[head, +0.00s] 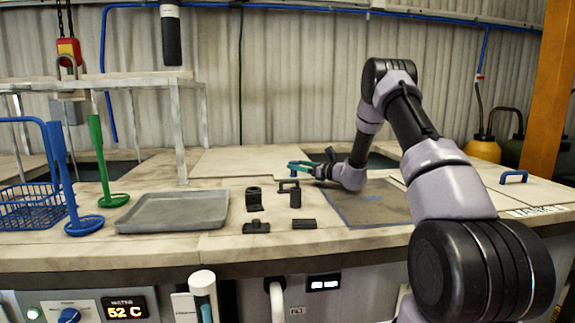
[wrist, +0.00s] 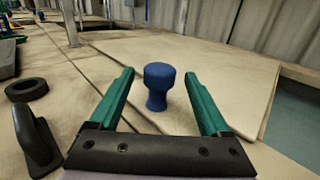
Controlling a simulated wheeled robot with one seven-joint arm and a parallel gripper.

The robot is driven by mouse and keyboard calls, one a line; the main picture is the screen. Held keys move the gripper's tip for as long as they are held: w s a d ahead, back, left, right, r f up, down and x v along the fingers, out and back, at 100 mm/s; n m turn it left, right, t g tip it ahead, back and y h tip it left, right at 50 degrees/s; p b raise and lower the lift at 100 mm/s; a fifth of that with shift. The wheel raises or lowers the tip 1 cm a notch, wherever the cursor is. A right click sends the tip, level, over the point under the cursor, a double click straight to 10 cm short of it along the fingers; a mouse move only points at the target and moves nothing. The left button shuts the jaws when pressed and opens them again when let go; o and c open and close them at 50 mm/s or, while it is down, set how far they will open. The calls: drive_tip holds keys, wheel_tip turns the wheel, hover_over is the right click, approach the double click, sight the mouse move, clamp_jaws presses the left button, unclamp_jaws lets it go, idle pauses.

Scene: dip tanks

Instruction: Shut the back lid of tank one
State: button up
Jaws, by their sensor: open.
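A pale flat back lid (head: 240,161) lies on the worktop, left of a dark tank opening (head: 385,161). In the wrist view the lid (wrist: 240,75) has a blue knob (wrist: 158,85) standing upright on it, and the dark teal opening (wrist: 298,125) lies beyond its right edge. My gripper (head: 298,167) is over the lid in the head view. In the wrist view my gripper (wrist: 162,90) has its green fingers apart, one on each side of the knob, with gaps on both sides. A label, apparently reading TANK 1 (head: 537,211), marks the right front of the worktop.
A grey panel (head: 350,212) lies in front of the opening. A blue handle (head: 514,177) stands on the right lid.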

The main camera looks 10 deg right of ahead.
sight(287, 175)
drive_tip(key=x, duration=0.5)
drive_tip(key=shift+w+a, duration=0.25)
clamp_jaws()
